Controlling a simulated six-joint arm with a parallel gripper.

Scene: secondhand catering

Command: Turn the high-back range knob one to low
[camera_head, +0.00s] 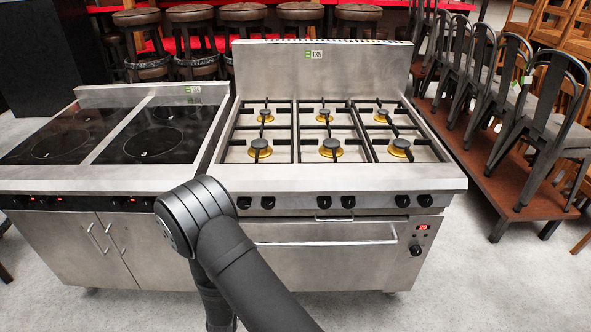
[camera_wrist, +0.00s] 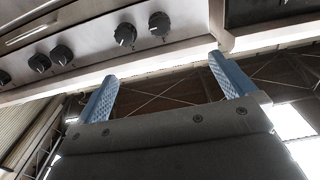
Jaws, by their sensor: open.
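The high-back range (camera_head: 311,180) stands in the middle of the head view, with a row of black knobs along its front. Its leftmost pair, a knob (camera_head: 243,202) and the one beside it (camera_head: 268,202), shows just right of my arm. In the wrist view the picture is upside down, and the end pair appears as one knob (camera_wrist: 160,23) and another (camera_wrist: 125,35). No label tells which is knob one. My gripper (camera_wrist: 162,68) is open and empty, its blue fingers wide apart and clear of the knobs. It is hidden in the head view.
A glass-top range (camera_head: 110,181) adjoins on the left. The oven handle (camera_head: 325,242) juts out below the knobs, and an oven knob (camera_head: 416,250) sits lower right. The floor in front is clear.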

